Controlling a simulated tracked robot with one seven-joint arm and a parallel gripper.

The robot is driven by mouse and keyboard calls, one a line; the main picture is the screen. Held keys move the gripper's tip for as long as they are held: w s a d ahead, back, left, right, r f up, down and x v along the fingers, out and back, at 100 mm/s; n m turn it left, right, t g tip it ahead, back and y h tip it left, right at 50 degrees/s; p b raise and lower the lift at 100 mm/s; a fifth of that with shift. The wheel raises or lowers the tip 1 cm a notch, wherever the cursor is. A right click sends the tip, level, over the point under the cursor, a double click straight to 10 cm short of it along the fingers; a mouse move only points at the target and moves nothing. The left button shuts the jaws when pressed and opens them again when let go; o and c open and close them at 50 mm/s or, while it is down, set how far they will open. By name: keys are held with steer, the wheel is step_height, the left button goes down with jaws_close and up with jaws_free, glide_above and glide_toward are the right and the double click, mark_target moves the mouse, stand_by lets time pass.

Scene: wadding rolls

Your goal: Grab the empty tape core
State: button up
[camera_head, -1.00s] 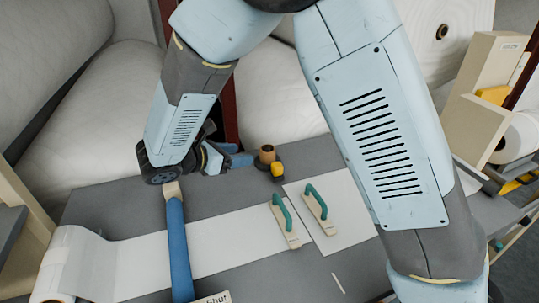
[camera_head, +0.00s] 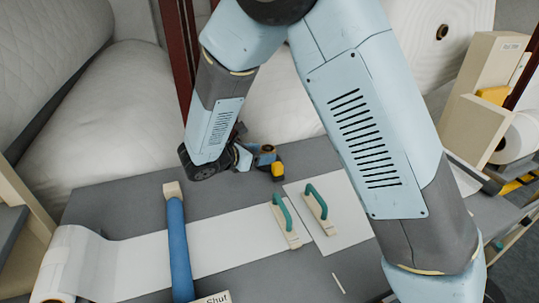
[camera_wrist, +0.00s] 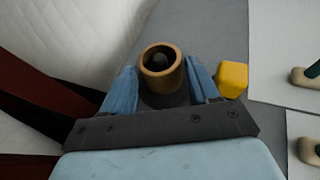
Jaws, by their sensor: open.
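The empty tape core is a short tan-brown tube (camera_head: 267,148) standing near the far edge of the grey table. In the wrist view the core (camera_wrist: 161,85) stands upright, and I look down into its dark hollow. My gripper (camera_wrist: 161,70) is open, with one blue finger on the left of the core and one on the right. Small gaps seem to show beside it; I cannot tell whether either finger touches. In the head view my gripper (camera_head: 257,154) is at the core and partly hides it.
A small yellow block (camera_wrist: 232,79) sits close by my right finger. Two green-handled wooden tools (camera_head: 286,221) lie on white sheets to the right. A blue bar (camera_head: 179,250) and a white roll (camera_head: 75,262) are nearer. Large white rolls (camera_head: 95,135) stand behind the table.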

mark_target(269, 152)
steer(key=x, duration=0.4)
steer(key=c, duration=0.7)
steer(key=shift+r, duration=0.1)
